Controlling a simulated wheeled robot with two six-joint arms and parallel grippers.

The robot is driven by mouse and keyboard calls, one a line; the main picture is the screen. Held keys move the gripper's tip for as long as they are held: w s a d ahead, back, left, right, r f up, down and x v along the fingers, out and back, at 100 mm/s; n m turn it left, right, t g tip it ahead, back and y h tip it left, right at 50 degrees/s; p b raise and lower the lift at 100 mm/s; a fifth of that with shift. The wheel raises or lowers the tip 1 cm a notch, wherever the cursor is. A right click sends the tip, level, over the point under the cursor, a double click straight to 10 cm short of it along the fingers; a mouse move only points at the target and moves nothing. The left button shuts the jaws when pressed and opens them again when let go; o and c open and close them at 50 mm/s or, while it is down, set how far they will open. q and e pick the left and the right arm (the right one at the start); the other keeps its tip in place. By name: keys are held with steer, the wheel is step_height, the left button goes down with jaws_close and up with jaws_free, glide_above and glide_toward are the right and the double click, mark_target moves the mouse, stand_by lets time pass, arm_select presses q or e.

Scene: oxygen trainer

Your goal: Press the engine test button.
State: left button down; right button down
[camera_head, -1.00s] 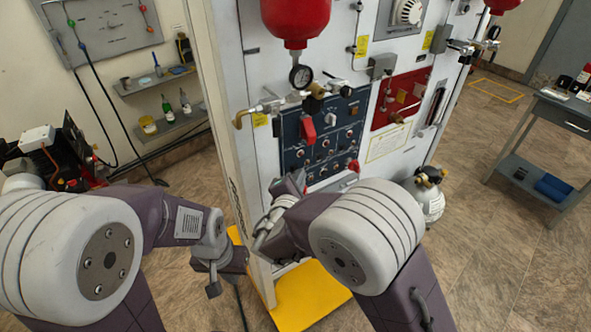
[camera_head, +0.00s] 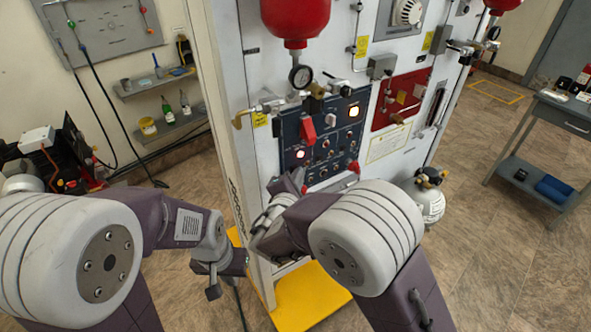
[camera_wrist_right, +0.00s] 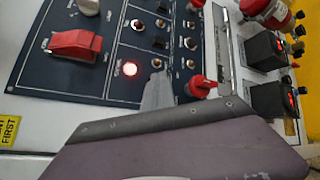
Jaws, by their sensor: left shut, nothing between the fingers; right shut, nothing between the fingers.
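The dark blue control panel (camera_head: 335,158) stands on the white trainer wall and carries several small buttons and switches. Its labels are too small to read, so I cannot tell which is the engine test button. A red light (camera_head: 300,154) glows at its left and an amber light (camera_head: 353,112) at upper right. My right gripper (camera_head: 299,177) is shut and empty at the panel's lower left. In the right wrist view its tip (camera_wrist_right: 158,88) overlaps the panel beside the glowing red light (camera_wrist_right: 131,69); contact cannot be told. My left gripper (camera_head: 238,262) is shut, low and left of the trainer.
A red guarded switch (camera_wrist_right: 75,45) and a red knob (camera_wrist_right: 201,86) stick out near my right gripper. A pressure gauge (camera_head: 301,76) and brass fittings sit above the panel. A yellow base plate (camera_head: 310,298) lies below. Open floor (camera_head: 480,240) lies at the right.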

stand_by(0.4)
steer(key=shift+s+d+b, duration=0.45)
steer(key=shift+s+b, duration=0.1)
steer(key=shift+s, duration=0.05)
steer(key=shift+s+f, duration=0.1)
steer(key=s+d+b, duration=0.1)
steer(key=s, duration=0.1)
steer(key=s+d+b, duration=0.1)
steer(key=s+d, duration=0.1)
stand_by(0.7)
